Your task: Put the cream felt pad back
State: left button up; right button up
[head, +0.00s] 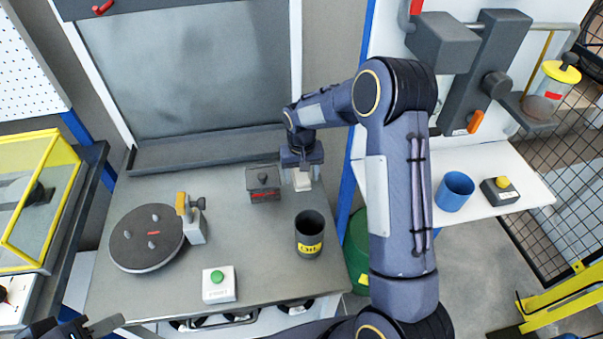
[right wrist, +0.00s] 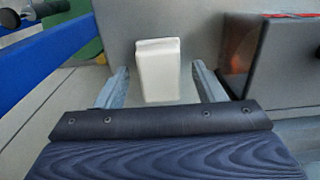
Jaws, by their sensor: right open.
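The cream felt pad (head: 303,183) is a small pale block near the back right of the grey workbench. In the right wrist view the pad (right wrist: 158,72) shows between my two fingertips, with a gap on each side. My right gripper (head: 300,177) points down over it and is open. I cannot tell how far down the fingers reach beside it. My left gripper (head: 82,328) shows only in part at the bottom left edge, and its jaw state is unclear.
A dark grey box (head: 263,186) stands close to the left of the pad. The bench also holds a black cup (head: 309,234), a round turntable (head: 147,238), an orange-handled clamp (head: 194,222) and a green button box (head: 219,284). A blue cup (head: 455,191) stands on the white side shelf.

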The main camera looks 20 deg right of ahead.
aim_at(301, 176)
jog(key=shift+r, duration=0.7)
notch_tip(301, 176, up, 10)
jog(key=r+b, duration=0.1)
jog(key=s+r+t+y, duration=0.1)
jog(key=s+r, duration=0.4)
jog(key=s, duration=0.3)
jog(key=s+a+t+y, duration=0.1)
jog(key=s+a+t, duration=0.1)
jog(key=s, duration=0.9)
jog(key=s+a+n+t+y, duration=0.1)
jog(key=s+a+t, duration=0.1)
jog(key=s, duration=0.8)
jog(key=shift+s+a+t+y, duration=0.3)
jog(key=shift+s+a+y, duration=0.1)
jog(key=shift+a, duration=0.15)
jog(key=shift+r, duration=0.1)
